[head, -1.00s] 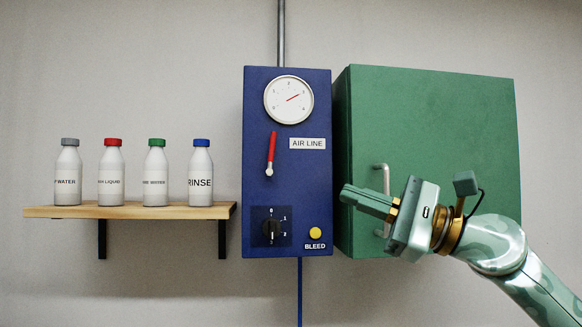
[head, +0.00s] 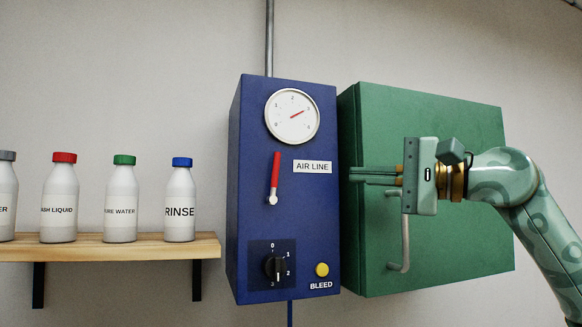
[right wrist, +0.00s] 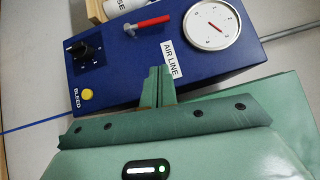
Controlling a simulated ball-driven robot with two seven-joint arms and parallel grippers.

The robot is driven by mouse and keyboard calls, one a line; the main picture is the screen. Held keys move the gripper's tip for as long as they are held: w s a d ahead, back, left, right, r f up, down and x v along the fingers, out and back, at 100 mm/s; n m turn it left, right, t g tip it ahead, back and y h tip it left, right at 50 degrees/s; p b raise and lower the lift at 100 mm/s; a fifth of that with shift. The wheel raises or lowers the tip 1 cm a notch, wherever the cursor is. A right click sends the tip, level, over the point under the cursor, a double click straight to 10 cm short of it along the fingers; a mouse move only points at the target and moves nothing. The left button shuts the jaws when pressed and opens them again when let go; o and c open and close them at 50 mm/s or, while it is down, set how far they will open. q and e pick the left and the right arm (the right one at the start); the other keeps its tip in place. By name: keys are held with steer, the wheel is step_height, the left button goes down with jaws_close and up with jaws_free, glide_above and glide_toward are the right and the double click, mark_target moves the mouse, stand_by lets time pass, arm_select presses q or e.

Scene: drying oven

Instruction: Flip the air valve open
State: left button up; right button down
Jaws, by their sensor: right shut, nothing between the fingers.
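The air valve is a red lever (head: 275,172) on the front of the blue panel (head: 313,215), below the gauge and left of the AIR LINE label. It stands nearly upright, its silver pivot at the bottom. The lever also shows in the right wrist view (right wrist: 152,22), beyond the fingertips. My right gripper (head: 352,174) is shut and empty, pointing left in front of the green cabinet, just right of the blue panel. Its closed fingers (right wrist: 158,72) show in the right wrist view near the AIR LINE label, apart from the lever. My left gripper is not in view.
The panel also carries a round gauge (head: 292,116), a black dial (head: 275,267) and a yellow BLEED button (head: 322,269). A green cabinet (head: 440,120) with a metal handle (head: 405,240) is on the right. A wooden shelf (head: 110,248) with several bottles is on the left.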

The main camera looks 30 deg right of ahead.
mark_target(300, 171)
steer(key=p+x, duration=0.2)
steer(key=x, duration=0.4)
steer(key=shift+w+r, duration=0.1)
steer(key=shift+w, duration=0.05)
steer(key=shift+p+x, duration=0.3)
steer(key=shift+x, duration=0.7)
steer(key=a+p, duration=0.1)
steer(key=a, duration=0.2)
steer(key=shift+w, duration=0.15)
steer(key=shift+w+a, duration=0.3)
steer(key=shift+a, duration=0.2)
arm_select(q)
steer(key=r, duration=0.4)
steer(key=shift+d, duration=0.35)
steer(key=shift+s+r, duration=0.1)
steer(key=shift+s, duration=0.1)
arm_select(e)
steer(key=shift+s+d, duration=0.1)
steer(key=shift+s, duration=0.05)
